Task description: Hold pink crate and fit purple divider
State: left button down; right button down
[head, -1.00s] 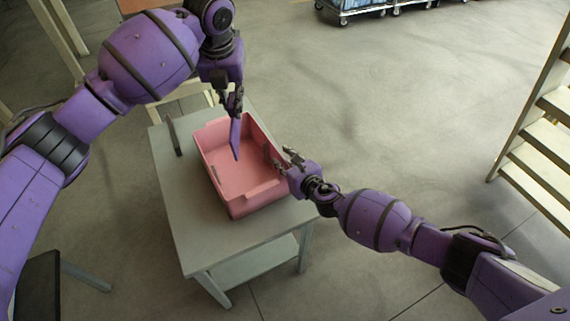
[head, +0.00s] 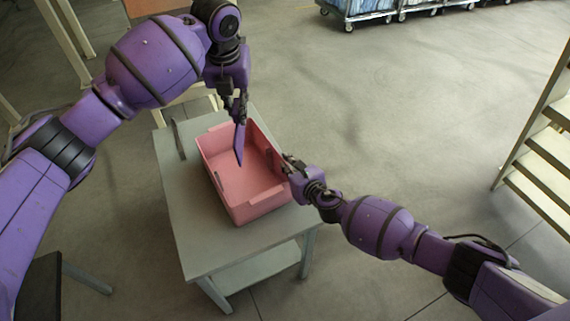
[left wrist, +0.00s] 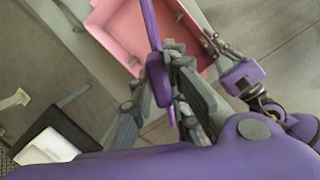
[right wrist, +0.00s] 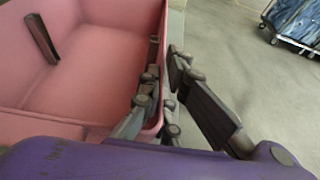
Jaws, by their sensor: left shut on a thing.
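The pink crate (head: 262,207) sits open on a grey table. It also shows in the left wrist view (left wrist: 112,32) and right wrist view (right wrist: 90,75). A dark slot rail (right wrist: 41,38) is on its inner wall. My left gripper (head: 239,118) is shut on the purple divider (head: 239,146) and holds it upright above the crate's opening. The divider also shows in the left wrist view (left wrist: 150,22). My right gripper (head: 287,165) is at the crate's right wall. Its fingers (right wrist: 172,100) are apart, one on each side of that wall; contact is hard to tell.
The grey table (head: 185,215) has bare room left of and in front of the crate. A dark upright piece (head: 178,140) stands at its left edge. Pale shelving (head: 540,150) is at the right, and a wheeled cart (head: 370,10) is far behind.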

pick_arm(q)
jog(key=w+f+n, duration=0.1)
jog(key=n, duration=0.1)
jog(key=w+n+g, duration=0.1)
jog(key=n, duration=0.2)
jog(key=f+n, duration=0.1)
jog(key=n, duration=0.1)
jog(key=shift+w+d+f+n+y, duration=0.3)
jog(key=shift+w+d, duration=0.1)
jog(key=a+f+n, duration=0.1)
jog(key=n, duration=0.4)
jog(key=w+a+f+n, duration=0.1)
jog(key=n, duration=0.5)
jog(key=a+f+n+g, duration=0.1)
jog(key=f+n, duration=0.1)
jog(key=n, duration=0.3)
jog(key=shift+w+n, duration=0.15)
jog(key=shift+n, duration=0.25)
jog(key=shift+d, duration=0.1)
